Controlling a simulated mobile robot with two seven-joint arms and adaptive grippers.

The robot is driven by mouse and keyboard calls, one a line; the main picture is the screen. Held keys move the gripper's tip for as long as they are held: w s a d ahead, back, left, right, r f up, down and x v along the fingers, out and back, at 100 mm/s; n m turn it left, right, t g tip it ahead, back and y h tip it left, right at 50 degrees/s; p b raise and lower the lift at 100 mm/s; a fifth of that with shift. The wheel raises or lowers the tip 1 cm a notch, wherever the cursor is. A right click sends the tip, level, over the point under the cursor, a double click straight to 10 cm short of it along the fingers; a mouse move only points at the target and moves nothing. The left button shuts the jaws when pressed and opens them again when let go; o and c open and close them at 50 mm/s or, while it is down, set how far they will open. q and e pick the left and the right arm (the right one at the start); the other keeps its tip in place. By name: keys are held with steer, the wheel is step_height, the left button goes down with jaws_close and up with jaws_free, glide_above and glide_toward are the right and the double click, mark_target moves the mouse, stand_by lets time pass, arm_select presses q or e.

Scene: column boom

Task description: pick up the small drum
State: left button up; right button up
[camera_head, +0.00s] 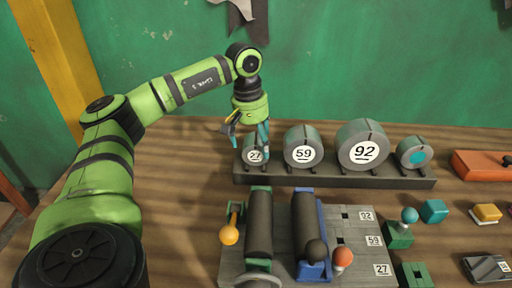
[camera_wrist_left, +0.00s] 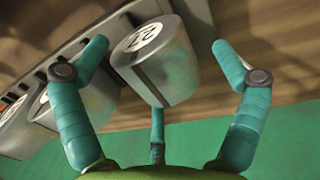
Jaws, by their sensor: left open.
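The small drum (camera_head: 254,156) is a grey metal cylinder with a round white label reading 27, lying at the left end of a dark rack (camera_head: 330,180). In the left wrist view the drum (camera_wrist_left: 168,75) shows its side and its tilted label. My left gripper (camera_head: 249,146) points down at the drum from above. In the wrist view its teal fingers are open, with one on each side of the drum and a third beyond its near edge. Gaps show beside the two side fingers; whether the third touches is unclear.
On the rack beside it stand a 59 drum (camera_head: 303,146), a larger 92 drum (camera_head: 363,147) and a teal-faced cylinder (camera_head: 415,153). A grey fixture (camera_head: 350,225) with dark rollers and ball-topped levers stands in front. A green wall (camera_head: 350,70) rises behind.

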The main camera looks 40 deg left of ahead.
arm_select(q)
steer(key=shift+d+f, duration=0.15)
steer(key=shift+f, duration=1.15)
steer(key=c, duration=1.8)
steer(key=shift+w+r, duration=0.1)
steer(key=shift+r, duration=0.05)
step_height(320, 180, up, 4)
steer(key=shift+r+b, duration=0.1)
steer(key=shift+b, duration=0.3)
steer(key=d+r, duration=0.2)
steer(key=d, duration=0.1)
steer(key=w+d+r, duration=0.1)
steer(key=d+r, duration=0.1)
steer(key=d, duration=0.2)
steer(key=w+d+r+b, duration=0.1)
steer(key=d+r, duration=0.1)
steer(key=d, duration=0.2)
steer(key=shift+w+d+r, duration=0.2)
steer(key=shift+r, duration=0.1)
